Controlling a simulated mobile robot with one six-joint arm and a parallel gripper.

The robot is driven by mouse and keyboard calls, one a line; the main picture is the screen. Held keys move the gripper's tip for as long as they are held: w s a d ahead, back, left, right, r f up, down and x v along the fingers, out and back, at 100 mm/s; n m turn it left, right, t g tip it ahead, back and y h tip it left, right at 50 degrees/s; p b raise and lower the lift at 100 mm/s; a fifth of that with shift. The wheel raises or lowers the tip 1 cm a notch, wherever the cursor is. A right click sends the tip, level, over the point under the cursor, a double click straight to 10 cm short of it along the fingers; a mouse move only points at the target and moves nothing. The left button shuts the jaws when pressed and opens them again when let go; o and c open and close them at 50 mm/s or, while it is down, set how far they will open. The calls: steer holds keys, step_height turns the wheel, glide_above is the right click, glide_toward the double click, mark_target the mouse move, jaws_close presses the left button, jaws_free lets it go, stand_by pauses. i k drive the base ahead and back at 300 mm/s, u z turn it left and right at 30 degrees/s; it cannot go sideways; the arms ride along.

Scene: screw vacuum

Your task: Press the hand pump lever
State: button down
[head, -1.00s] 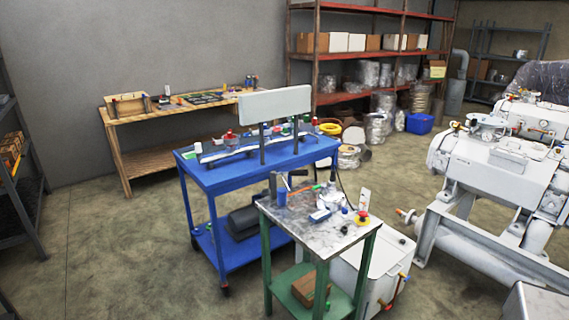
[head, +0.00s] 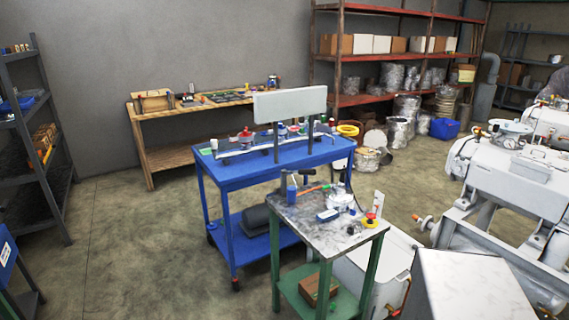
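No hand pump lever can be made out for certain. A small marble-topped table (head: 312,232) with green legs stands right of centre. On it lies a thin orange-red rod (head: 313,189), which may be a handle; it is too small to tell. Beside it are a blue bottle (head: 291,194), a white and grey device (head: 341,200) and a yellow and red knob (head: 371,220). My gripper is not in view.
A blue cart (head: 235,172) stands just behind the small table. A large white machine (head: 510,185) and a grey box (head: 470,290) take up the right side. A dark rack (head: 62,190) stands at the left. The floor (head: 140,250) at lower left is clear.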

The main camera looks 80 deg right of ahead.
mark_target(308, 172)
steer(key=u, duration=0.6)
steer(key=k, duration=1)
steer(key=z, duration=1.1)
steer(key=i, duration=1.05)
steer(key=u, duration=0.1)
